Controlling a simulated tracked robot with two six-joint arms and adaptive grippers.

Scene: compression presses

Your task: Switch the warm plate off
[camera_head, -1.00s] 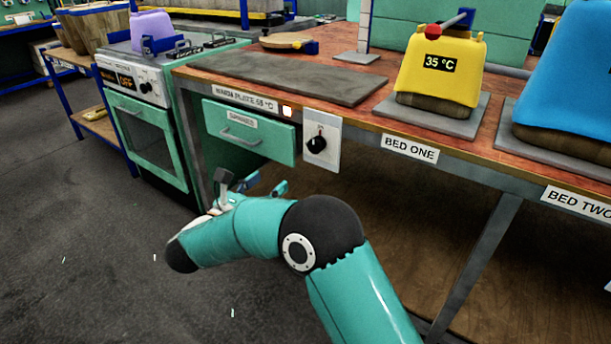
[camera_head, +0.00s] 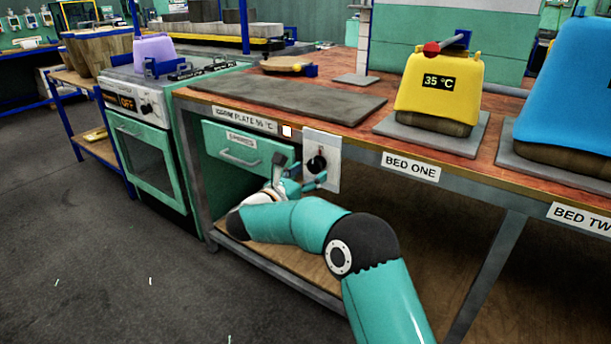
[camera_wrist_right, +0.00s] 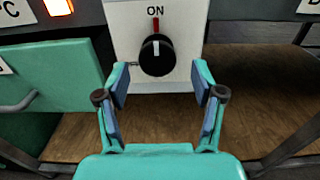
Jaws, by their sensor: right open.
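The warm plate (camera_head: 285,98) is a dark grey slab on the bench top, with a label on the bench edge below it. Its switch is a black knob (camera_head: 317,163) on a white panel (camera_head: 333,148). In the right wrist view the knob (camera_wrist_right: 156,56) has its white mark pointing up towards ON. A square indicator (camera_head: 287,131) beside the panel is lit; it also shows in the right wrist view (camera_wrist_right: 58,7). My right gripper (camera_head: 308,180) is open and empty, its fingers spread just below the knob, apparently not touching it. My left gripper is not in view.
A green drawer (camera_head: 240,147) stands slightly open left of the knob panel. A bench leg and lower shelf (camera_head: 275,262) lie below. A yellow press (camera_head: 440,80) and a blue press (camera_head: 575,90) stand on the bench; an oven (camera_head: 150,150) is left.

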